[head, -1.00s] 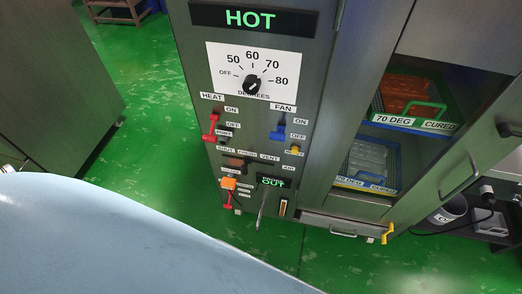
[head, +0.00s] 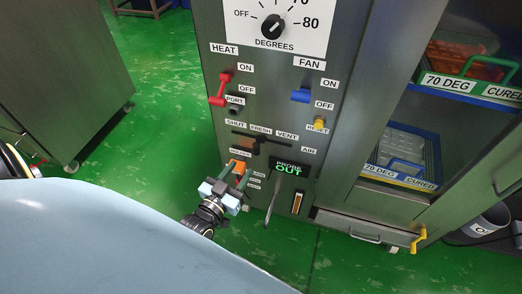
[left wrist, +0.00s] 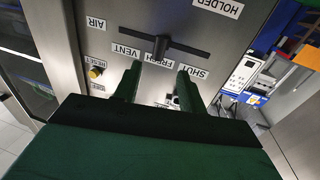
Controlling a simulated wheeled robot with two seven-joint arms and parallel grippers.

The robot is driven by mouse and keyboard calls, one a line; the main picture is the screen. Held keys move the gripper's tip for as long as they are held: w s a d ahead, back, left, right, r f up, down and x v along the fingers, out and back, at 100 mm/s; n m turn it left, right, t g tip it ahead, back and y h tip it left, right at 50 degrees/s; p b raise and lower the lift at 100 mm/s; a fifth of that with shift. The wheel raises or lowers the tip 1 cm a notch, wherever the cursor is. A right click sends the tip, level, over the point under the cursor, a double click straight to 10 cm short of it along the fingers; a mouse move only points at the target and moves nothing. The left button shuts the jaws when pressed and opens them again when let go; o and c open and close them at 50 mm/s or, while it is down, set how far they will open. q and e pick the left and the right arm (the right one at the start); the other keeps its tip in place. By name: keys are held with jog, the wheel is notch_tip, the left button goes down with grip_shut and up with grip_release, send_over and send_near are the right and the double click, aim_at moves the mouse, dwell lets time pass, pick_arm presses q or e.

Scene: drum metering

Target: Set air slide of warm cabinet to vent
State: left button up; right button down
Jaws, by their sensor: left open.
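The warm cabinet (head: 225,125) stands in front of me. Its air slide (head: 243,147) is a dark knob in a horizontal slot under the labels SHUT, FRESH and VENT. In the left wrist view, upside down, the slide knob (left wrist: 160,47) stands near the middle of its slot, by FRESH. My left gripper (head: 239,174) is open and empty, just below the slide in the head view. In the left wrist view its two green fingers (left wrist: 158,74) point at the slide, one on each side of the knob's line, apart from it. My right gripper is not in view.
Near the slide are a red heat lever (head: 219,90), a blue fan lever (head: 301,95), a yellow reset button (head: 319,124) and an orange part (head: 238,167) close to my fingers. A lit PROBE OUT display (head: 289,169) sits to the right. Green floor is open at left.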

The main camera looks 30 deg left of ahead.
aim_at(254, 151)
pick_arm(q)
jog(key=w+b, duration=0.1)
jog(key=w, duration=0.3)
jog(key=w+b, duration=0.1)
jog(key=w, duration=0.4)
jog(key=shift+w+a+f, duration=0.15)
jog(key=shift+w, duration=0.45)
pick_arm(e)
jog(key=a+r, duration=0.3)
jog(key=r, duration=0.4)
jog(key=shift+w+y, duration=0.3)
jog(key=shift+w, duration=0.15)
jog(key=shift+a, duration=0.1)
pick_arm(q)
grip_shut()
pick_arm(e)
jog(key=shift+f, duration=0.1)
